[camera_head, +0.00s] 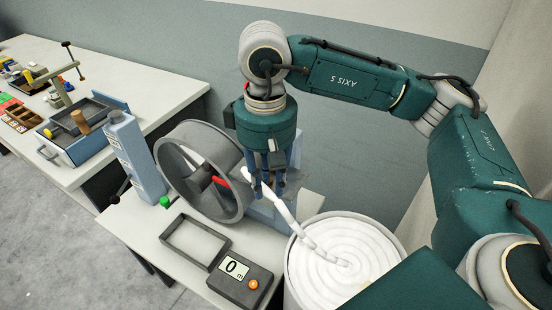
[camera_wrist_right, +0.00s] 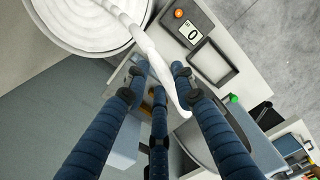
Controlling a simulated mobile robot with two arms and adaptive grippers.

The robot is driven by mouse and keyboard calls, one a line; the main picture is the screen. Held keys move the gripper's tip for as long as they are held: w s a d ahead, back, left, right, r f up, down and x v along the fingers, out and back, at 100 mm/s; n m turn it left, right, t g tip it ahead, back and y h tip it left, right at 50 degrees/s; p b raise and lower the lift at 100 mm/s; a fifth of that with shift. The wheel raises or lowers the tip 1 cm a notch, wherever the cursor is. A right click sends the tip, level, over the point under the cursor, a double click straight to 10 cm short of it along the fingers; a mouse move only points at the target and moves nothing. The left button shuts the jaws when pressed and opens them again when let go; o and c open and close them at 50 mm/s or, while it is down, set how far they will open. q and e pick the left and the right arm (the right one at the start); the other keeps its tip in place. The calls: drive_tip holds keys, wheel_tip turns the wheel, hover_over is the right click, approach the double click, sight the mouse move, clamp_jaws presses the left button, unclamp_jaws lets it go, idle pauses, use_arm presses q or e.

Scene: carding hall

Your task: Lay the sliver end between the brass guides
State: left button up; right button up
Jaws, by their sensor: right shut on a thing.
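The white sliver (camera_head: 318,240) rises from its coil in the round can (camera_head: 291,268) to my right gripper (camera_head: 268,188). The right gripper, pointing down beside the grey drum, is shut on the sliver a little short of its end. In the right wrist view, the sliver (camera_wrist_right: 155,58) passes between the blue fingers of the gripper (camera_wrist_right: 157,88), and its free end (camera_wrist_right: 184,108) sticks out past them. Small brass-coloured bits show behind the fingers there, probably the guides, mostly hidden. I cannot tell whether the sliver touches them. My left gripper is not in view.
The grey spoked drum (camera_head: 188,141) stands left of the gripper. In front are an empty grey tray frame (camera_head: 167,237) and a meter reading 0 m (camera_head: 240,286). A longer bench (camera_head: 170,84) with tools is behind.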

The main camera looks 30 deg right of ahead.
drive_tip(key=w+d+r+n+p, duration=0.15)
drive_tip(key=w+r, duration=0.25)
drive_tip(key=r, duration=0.5)
drive_tip(key=w+d+r+n, duration=0.3)
drive_tip(key=r, duration=0.6)
drive_tip(key=shift+m, duration=0.25)
wheel_tip(320, 180, down, 15)
drive_tip(key=shift+r, duration=0.1)
drive_tip(key=shift+f, duration=0.7)
wheel_tip(320, 180, down, 4)
drive_tip(key=shift+r+p, duration=0.1)
drive_tip(key=shift+p, duration=0.6)
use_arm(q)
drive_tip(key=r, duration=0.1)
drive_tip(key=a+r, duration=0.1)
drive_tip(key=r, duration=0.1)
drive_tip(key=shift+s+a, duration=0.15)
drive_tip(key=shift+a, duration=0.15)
use_arm(e)
drive_tip(key=shift+a, duration=0.1)
